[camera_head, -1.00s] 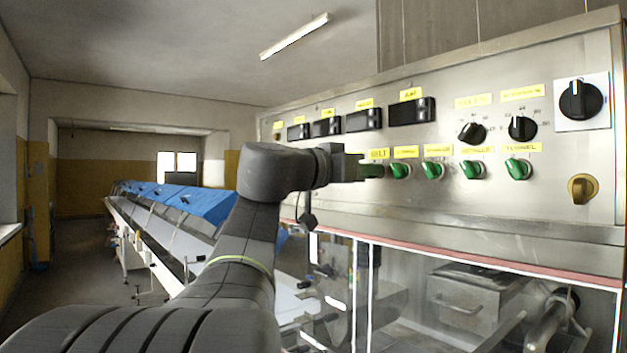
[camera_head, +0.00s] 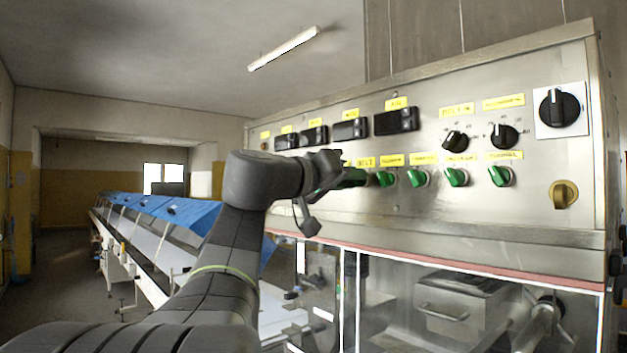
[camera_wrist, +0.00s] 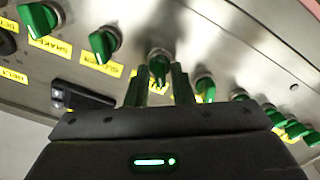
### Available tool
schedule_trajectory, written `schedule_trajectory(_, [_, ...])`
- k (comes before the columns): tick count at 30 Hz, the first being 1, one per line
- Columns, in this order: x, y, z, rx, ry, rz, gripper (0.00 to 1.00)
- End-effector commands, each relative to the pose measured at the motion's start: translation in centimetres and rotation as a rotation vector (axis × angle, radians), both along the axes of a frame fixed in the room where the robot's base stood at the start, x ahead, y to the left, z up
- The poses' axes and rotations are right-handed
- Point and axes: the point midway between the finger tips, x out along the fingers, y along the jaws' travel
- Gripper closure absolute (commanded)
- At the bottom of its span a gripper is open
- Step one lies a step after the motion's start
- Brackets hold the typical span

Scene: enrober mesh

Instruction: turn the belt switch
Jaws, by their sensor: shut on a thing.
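The belt switch, a green rotary knob, shows in the wrist view (camera_wrist: 158,64) between the two green fingers of my gripper (camera_wrist: 160,90). My gripper is shut on it, and its label there is partly hidden. In the head view my gripper (camera_head: 352,178) reaches the steel panel just below the yellow BELT label (camera_head: 365,162), left of the other green knobs. The gripper hides the knob itself in that view. The gripper body is tilted there. In the wrist view the knob's grip points roughly up and down the picture, between the fingers.
Close to the right is a row of several green knobs (camera_head: 416,178). Above are black displays (camera_head: 397,121) and black dials (camera_head: 504,136). A large black rotary switch (camera_head: 559,108) and a brass-coloured one (camera_head: 563,194) are at the right. A conveyor with blue covers (camera_head: 190,214) runs behind my arm.

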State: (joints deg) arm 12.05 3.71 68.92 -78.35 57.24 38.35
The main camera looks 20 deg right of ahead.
Motion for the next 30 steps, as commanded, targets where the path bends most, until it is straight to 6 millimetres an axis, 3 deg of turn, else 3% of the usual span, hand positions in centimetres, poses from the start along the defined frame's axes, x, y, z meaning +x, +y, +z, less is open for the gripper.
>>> schedule_trajectory(9, [0.0,0.0,0.1,-0.002,0.000,0.000,1.00])
schedule_trajectory(10, [0.0,0.0,0.1,-0.002,0.000,0.000,0.73])
schedule_trajectory(11, [0.0,0.0,0.1,-0.002,0.000,0.000,0.67])
schedule_trajectory(22, [-0.1,0.4,0.0,-0.002,-0.001,0.001,0.67])
schedule_trajectory(30, [-1.4,3.9,-0.1,-0.002,-0.001,0.007,0.67])
